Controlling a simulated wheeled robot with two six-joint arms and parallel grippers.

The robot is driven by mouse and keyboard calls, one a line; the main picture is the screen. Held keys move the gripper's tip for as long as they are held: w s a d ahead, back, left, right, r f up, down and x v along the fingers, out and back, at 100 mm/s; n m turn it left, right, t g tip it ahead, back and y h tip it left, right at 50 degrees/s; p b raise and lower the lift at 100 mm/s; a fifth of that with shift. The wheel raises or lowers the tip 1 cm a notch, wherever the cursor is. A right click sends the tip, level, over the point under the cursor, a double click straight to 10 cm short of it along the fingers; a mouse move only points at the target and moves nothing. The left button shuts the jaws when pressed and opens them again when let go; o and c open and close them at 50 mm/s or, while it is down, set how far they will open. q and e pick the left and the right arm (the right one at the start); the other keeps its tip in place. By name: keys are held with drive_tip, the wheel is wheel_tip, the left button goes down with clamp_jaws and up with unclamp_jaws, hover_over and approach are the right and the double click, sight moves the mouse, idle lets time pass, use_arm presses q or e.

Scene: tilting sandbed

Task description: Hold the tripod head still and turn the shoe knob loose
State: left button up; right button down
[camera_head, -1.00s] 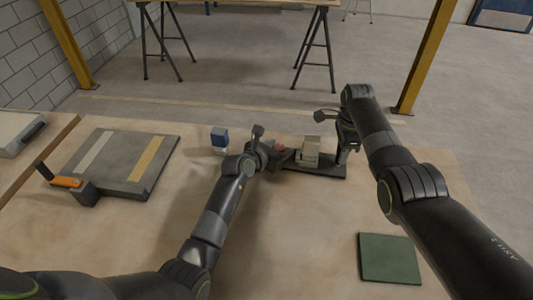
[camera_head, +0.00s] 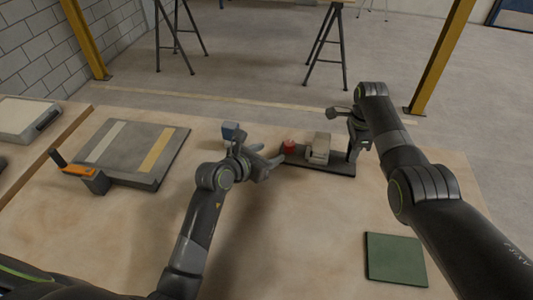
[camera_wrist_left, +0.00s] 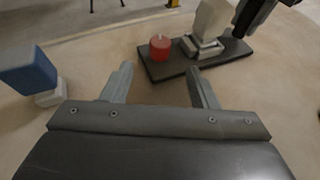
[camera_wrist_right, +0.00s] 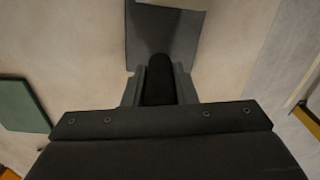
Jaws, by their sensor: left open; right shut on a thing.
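The tripod head (camera_head: 318,147) is a pale grey block on a dark base plate (camera_head: 327,166). A red knob (camera_head: 289,146) stands at its left; the knob also shows in the left wrist view (camera_wrist_left: 160,46). My left gripper (camera_head: 270,155) is open and empty, just left of the knob and apart from it. Its fingers (camera_wrist_left: 162,78) point toward the knob and plate in the left wrist view. My right gripper (camera_wrist_right: 158,85) is shut on a black bar (camera_wrist_right: 158,72) at the plate's right end. The bar's join to the head is hidden.
A blue block on a white foot (camera_head: 231,131) stands close behind my left gripper. A grey board (camera_head: 130,152) with two strips and an orange-handled part (camera_head: 80,171) lies left. A green square (camera_head: 395,258) lies front right. The middle front of the table is clear.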

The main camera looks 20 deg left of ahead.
sight(287, 144)
idle(0.3)
use_arm(q)
drive_tip(key=shift+w+a+f+m+g+h, duration=0.15)
drive_tip(key=shift+w+f+m+g+h, duration=0.2)
drive_tip(key=shift+m+h, duration=0.2)
drive_tip(key=shift+w+a+f+m+g+h, duration=0.1)
drive_tip(key=shift+w+a+m+g+h, duration=0.35)
drive_tip(key=shift+m+h, duration=0.25)
drive_tip(key=shift+w+a+r+m+g+h, duration=0.3)
drive_tip(key=shift+a+m+g+h, duration=0.1)
drive_tip(key=shift+a+m+h, duration=0.15)
drive_tip(key=shift+w+a+r+m+g+h, duration=0.15)
drive_tip(key=shift+w+a+m+g+h, duration=0.1)
drive_tip(key=shift+a+m+g+h, duration=0.25)
drive_tip(key=x, duration=1.1)
drive_tip(key=shift+w+d+f, duration=0.15)
drive_tip(key=shift+w+d, duration=0.05)
drive_tip(key=shift+w, duration=0.15)
